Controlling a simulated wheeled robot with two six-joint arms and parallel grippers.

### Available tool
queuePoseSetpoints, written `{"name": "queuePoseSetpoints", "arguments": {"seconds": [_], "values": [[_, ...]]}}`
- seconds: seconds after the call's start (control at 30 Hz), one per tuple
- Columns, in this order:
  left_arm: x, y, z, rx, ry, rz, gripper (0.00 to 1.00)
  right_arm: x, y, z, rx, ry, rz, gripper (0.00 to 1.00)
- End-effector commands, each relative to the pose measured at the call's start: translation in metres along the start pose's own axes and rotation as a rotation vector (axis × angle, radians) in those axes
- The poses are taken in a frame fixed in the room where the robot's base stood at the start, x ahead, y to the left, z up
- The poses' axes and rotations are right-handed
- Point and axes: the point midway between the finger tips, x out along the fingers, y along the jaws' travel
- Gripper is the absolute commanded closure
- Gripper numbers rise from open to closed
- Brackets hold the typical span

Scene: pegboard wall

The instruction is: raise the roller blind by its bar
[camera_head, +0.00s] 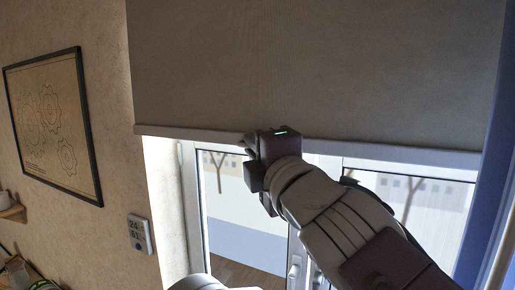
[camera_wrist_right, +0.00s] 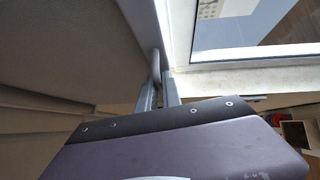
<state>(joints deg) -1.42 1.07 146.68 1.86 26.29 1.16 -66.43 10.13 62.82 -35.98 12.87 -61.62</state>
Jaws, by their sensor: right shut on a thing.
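The roller blind (camera_head: 310,65) hangs as a grey-beige sheet over the upper part of the window in the head view. Its pale bar (camera_head: 185,133) runs along the lower edge, slightly tilted in the picture. My right gripper (camera_head: 250,143) is at the bar, left of its middle, and shut on it. In the right wrist view the two fingers (camera_wrist_right: 160,96) close around the end-on bar (camera_wrist_right: 155,64), with the blind (camera_wrist_right: 75,45) to the left. My gripper body hides part of the bar. My left gripper is not in view.
The window (camera_head: 245,210) shows below the bar, with a bright white frame. A framed gear picture (camera_head: 52,125) and a small digital display (camera_head: 139,234) are on the left wall. A wooden shelf (camera_head: 12,213) is at the far left. A blue upright (camera_head: 488,180) stands at right.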

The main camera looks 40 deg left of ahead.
Motion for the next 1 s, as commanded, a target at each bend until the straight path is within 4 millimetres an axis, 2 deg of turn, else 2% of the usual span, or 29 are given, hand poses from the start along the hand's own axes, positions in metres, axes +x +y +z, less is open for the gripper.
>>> {"name": "queuePoseSetpoints", "arguments": {"seconds": [0.1,0.5,0.6,0.9,1.0], "values": [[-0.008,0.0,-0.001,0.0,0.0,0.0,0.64,0.001,0.008,0.0,0.001,0.001,0.001,1.0],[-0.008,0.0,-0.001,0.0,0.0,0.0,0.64,0.001,0.008,0.0,0.001,0.002,0.001,1.0],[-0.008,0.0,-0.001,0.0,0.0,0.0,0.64,0.001,0.008,0.0,0.001,0.002,0.0,0.69],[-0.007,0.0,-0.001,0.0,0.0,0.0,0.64,0.0,0.008,0.001,0.001,0.001,0.0,0.69],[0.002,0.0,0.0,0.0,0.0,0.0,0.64,-0.011,0.005,0.0,0.001,0.001,0.001,0.69]]}}
